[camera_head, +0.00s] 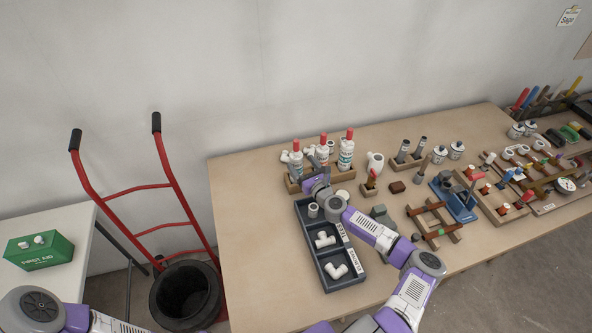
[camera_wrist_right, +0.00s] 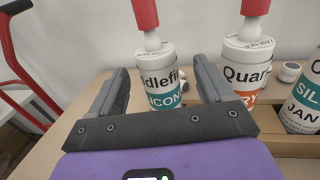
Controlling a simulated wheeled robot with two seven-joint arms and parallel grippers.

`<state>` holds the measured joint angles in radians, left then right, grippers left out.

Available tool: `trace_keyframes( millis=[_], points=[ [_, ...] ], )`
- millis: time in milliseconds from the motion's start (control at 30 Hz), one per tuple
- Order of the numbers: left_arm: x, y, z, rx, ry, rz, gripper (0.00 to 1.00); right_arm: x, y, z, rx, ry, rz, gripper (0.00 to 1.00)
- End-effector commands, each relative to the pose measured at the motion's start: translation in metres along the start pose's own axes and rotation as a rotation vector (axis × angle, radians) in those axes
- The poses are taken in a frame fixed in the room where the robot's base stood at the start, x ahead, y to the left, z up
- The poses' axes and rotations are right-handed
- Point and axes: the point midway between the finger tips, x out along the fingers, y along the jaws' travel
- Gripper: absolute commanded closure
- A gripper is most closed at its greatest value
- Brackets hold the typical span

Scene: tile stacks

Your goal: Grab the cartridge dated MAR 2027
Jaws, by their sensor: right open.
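Three white cartridges with red nozzles stand in a row in a wooden rack (camera_head: 342,176) near the table's back edge: the left one (camera_head: 296,160), the middle one (camera_head: 322,153) and the right one (camera_head: 346,150). My right gripper (camera_head: 312,172) is low in front of the rack. In the right wrist view, my open gripper (camera_wrist_right: 163,82) has a teal-banded silicone cartridge (camera_wrist_right: 160,82) showing between its fingers, just ahead of them. An orange-banded cartridge (camera_wrist_right: 244,75) stands to its right, and a third (camera_wrist_right: 304,105) shows "JAN" at the edge. The small cap dates are unclear. My left gripper is out of view.
A dark divided tray (camera_head: 318,248) with white pipe fittings lies under my right arm. A red hand truck (camera_head: 170,190) stands left of the table. The table's left front is clear.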

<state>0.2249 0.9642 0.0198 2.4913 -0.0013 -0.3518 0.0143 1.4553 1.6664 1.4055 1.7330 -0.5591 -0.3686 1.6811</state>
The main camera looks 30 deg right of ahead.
Motion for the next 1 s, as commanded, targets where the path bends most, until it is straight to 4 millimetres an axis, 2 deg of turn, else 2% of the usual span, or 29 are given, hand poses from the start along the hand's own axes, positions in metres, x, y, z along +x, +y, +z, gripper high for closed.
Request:
trace_keyframes(
  millis=[100,300,600,1000],
  points=[
    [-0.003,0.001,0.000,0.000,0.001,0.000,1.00,0.019,0.004,0.001,-0.002,0.000,0.002,0.20],
    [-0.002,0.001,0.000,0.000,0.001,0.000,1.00,0.040,0.004,-0.001,-0.001,0.000,0.000,0.20],
    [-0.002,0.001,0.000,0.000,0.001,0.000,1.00,0.042,0.004,-0.001,0.000,0.001,0.001,0.20],
    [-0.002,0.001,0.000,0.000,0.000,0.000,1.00,0.042,0.004,-0.001,-0.001,0.001,0.001,0.81]
  ],
)
